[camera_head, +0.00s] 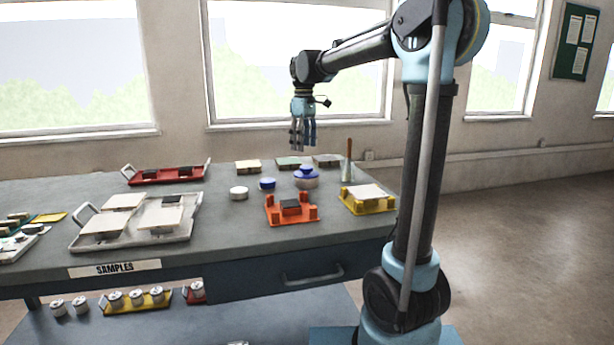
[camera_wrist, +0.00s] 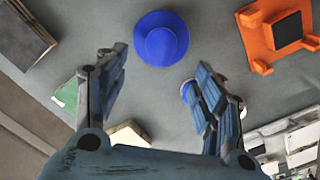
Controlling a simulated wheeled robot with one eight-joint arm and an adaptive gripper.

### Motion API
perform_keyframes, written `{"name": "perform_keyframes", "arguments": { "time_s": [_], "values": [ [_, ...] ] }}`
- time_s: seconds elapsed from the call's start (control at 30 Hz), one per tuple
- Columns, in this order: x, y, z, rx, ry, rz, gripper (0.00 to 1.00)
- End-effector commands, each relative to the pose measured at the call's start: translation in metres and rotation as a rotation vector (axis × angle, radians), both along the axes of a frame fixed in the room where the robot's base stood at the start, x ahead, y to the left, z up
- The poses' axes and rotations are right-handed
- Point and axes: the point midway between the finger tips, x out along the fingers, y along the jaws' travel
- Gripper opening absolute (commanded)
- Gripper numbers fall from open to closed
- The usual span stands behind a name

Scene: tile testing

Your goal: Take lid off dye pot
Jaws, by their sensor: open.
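The dye pot (camera_head: 307,183) stands on the table towards the back right, a pale pot with a blue knobbed lid (camera_head: 306,171) on it. In the wrist view the round blue lid (camera_wrist: 161,38) shows from above, just beyond the fingertips. My gripper (camera_head: 303,147) hangs fingers down, well above the table and over the area of the pot. It is open and empty, and its spread fingers also show in the wrist view (camera_wrist: 160,68). The lower part of the pot is hidden from above by the lid.
A small blue-topped pot (camera_head: 267,184) and a white round one (camera_head: 238,193) stand left of the dye pot. An orange fixture (camera_head: 291,217) and a yellow one (camera_head: 367,205) stand in front. A tool with a wooden handle (camera_head: 349,150) stands upright at right. Tiles lie behind.

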Motion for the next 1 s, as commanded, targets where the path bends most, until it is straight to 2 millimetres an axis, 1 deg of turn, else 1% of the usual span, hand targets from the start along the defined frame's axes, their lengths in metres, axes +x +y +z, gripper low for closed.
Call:
{"name": "perform_keyframes", "arguments": {
  "time_s": [0.03, 0.13, 0.47, 0.63, 0.73, 0.87, 1.0],
  "values": [
    [0.000, 0.000, -0.009, 0.000, 0.000, 0.000, 0.63],
    [0.000, 0.000, -0.022, 0.000, 0.000, 0.000, 0.63],
    [-0.001, -0.003, -0.043, 0.000, 0.000, -0.001, 0.63],
    [-0.004, -0.010, -0.066, 0.000, 0.000, -0.001, 0.63],
    [-0.003, -0.009, -0.078, 0.000, 0.000, -0.001, 0.63],
    [-0.003, -0.009, -0.085, 0.000, 0.000, 0.000, 0.63],
    [-0.003, -0.009, -0.086, 0.000, 0.000, 0.000, 0.63]
  ]
}}
